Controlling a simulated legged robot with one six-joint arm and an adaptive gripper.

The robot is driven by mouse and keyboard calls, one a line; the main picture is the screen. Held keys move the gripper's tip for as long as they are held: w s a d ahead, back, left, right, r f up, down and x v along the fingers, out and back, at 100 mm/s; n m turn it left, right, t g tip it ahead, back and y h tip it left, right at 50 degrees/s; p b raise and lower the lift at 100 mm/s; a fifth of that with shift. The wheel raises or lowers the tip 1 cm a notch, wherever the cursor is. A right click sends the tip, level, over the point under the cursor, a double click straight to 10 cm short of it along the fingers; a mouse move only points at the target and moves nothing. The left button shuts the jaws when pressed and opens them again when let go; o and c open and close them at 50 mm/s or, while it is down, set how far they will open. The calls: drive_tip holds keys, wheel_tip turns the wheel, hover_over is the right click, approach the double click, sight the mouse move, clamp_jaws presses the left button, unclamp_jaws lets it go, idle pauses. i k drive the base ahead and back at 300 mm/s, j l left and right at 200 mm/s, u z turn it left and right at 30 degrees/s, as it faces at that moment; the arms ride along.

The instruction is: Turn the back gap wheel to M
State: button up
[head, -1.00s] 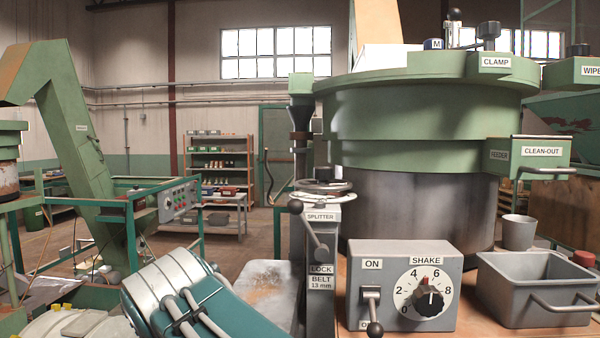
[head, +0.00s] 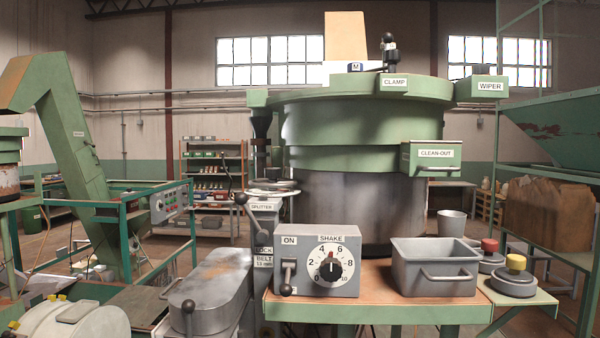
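No wheel labelled as a gap wheel can be made out. A flat round wheel or disc (head: 273,186) sits above the SPLITTER post (head: 262,207), left of the big green and steel bowl hopper (head: 360,160). It is small and partly crowded by other parts, so its setting cannot be read. My gripper is not in view.
A SHAKE control box (head: 318,262) and a grey bin (head: 435,268) stand on the wooden bench. Red and yellow knobbed weights (head: 515,278) are at its right. A grey lidded housing (head: 210,290) lies front left. A green conveyor (head: 75,150) stands far left.

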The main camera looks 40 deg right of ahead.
sight(272, 181)
drive_tip(key=j+z, duration=0.1)
drive_tip(key=z, duration=0.35)
drive_tip(key=i+j+z, duration=0.1)
drive_tip(key=z, duration=0.3)
drive_tip(key=j+z, duration=0.25)
drive_tip(key=z, duration=0.2)
